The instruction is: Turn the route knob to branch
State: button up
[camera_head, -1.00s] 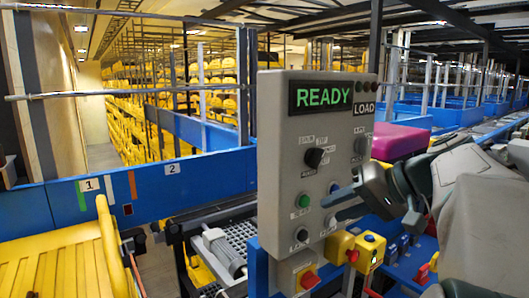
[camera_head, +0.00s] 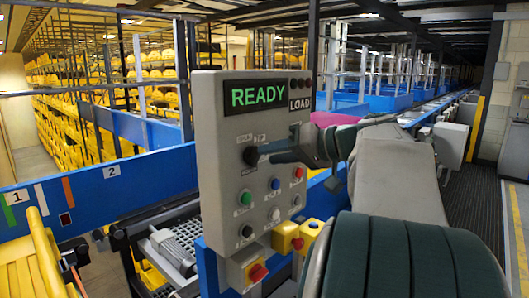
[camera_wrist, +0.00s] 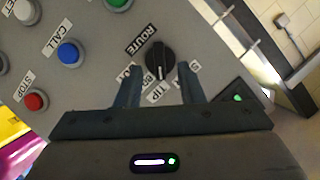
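The route knob (camera_wrist: 158,60) is a round black selector on the grey control panel (camera_head: 212,130). It also shows in the head view (camera_head: 250,156) at the panel's left, below the display. In the wrist view its pale pointer mark faces down toward the "TIP" label. The "ROUTE" label is readable; the other position labels are partly hidden by the fingers. My gripper (camera_wrist: 158,68) is open, with one finger on each side of the knob. Gaps show between fingers and knob, so it does not appear gripped.
The panel also carries a green button (camera_head: 246,198), a blue button (camera_head: 275,184), a red button (camera_head: 298,172) and a lit "READY" display (camera_head: 257,95). Yellow boxes (camera_head: 285,237) with a red knob sit below. A blue barrier (camera_head: 95,195) runs at left.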

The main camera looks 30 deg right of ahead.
aim_at(260, 157)
jog(key=shift+x, duration=1.5)
jog(key=shift+c, duration=0.3)
grip_shut()
jog(key=m, duration=0.1)
jog(key=m+y+b, duration=0.1)
jog(key=shift+f+m+y, duration=0.2)
jog(key=shift+m+y, duration=0.1)
jog(key=shift+m, duration=0.1)
jog(key=shift+d+m+t+y+b, duration=0.15)
jog(key=shift+m+t+y+b, duration=0.45)
jog(key=shift+m, duration=1.1)
